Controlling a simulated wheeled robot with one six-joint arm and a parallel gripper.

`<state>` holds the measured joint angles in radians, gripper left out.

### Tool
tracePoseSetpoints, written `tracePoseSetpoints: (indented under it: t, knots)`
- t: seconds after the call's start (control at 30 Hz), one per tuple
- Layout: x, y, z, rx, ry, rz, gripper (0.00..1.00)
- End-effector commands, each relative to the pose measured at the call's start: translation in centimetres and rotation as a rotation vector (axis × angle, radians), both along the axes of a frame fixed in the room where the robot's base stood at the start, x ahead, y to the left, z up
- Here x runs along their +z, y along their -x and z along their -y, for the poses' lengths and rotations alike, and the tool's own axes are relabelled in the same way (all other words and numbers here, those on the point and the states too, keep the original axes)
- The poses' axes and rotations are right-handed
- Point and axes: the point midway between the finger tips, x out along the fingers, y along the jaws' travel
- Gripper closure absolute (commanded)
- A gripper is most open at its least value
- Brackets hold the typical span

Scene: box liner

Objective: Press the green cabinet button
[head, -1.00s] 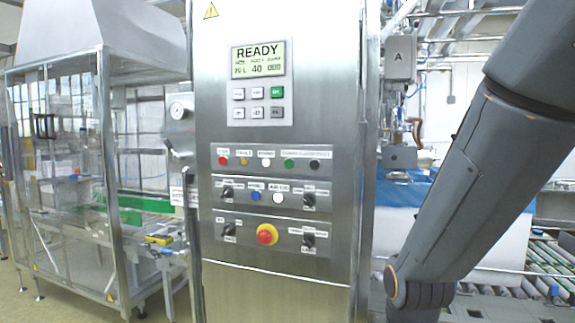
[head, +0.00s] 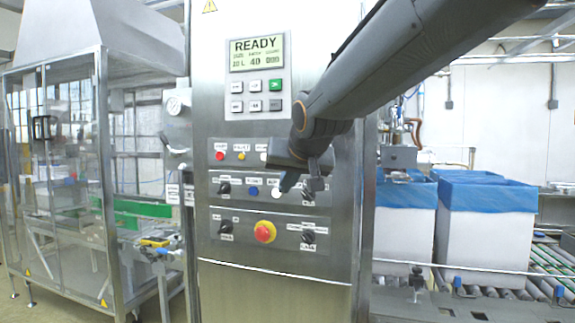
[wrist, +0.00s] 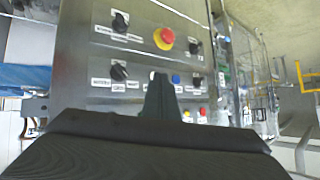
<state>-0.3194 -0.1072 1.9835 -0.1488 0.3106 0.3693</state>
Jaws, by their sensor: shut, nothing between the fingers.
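The steel cabinet (head: 225,275) carries three rows of controls. In the head view the top row shows a red button (head: 220,156), a yellow button (head: 242,156) and part of a white one. The green round button, right of the white one, is hidden behind my arm and gripper. My gripper (head: 288,184) is shut and empty, in front of the right part of the panel, with its tip by the middle-row white button. In the wrist view the panel is upside down and my shut fingers (wrist: 159,82) overlap the middle row. I cannot tell whether they touch the panel.
A keypad above has a green key (head: 276,86) under the READY display (head: 257,53). A blue button (head: 253,190), black knobs and a red emergency stop (head: 265,232) are close to my gripper. Blue-lined white boxes (head: 485,225) stand at right.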

Motion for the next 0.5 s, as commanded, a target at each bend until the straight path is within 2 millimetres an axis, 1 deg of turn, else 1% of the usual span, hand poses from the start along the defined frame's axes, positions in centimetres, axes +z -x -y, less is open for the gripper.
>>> tracePoseSetpoints:
  t: [0.03, 0.1, 0.2, 0.3, 0.5]
  knots:
    - [1.7, -0.3, -1.0, 0.009, -0.017, 0.033, 1.0]
    - [3.5, -0.5, -1.9, 0.016, -0.036, 0.065, 1.0]
    - [5.2, -0.6, -2.7, 0.023, -0.055, 0.092, 1.0]
    - [5.9, -0.7, -3.0, 0.025, -0.062, 0.102, 1.0]
    - [6.0, -0.7, -3.0, 0.025, -0.063, 0.104, 1.0]
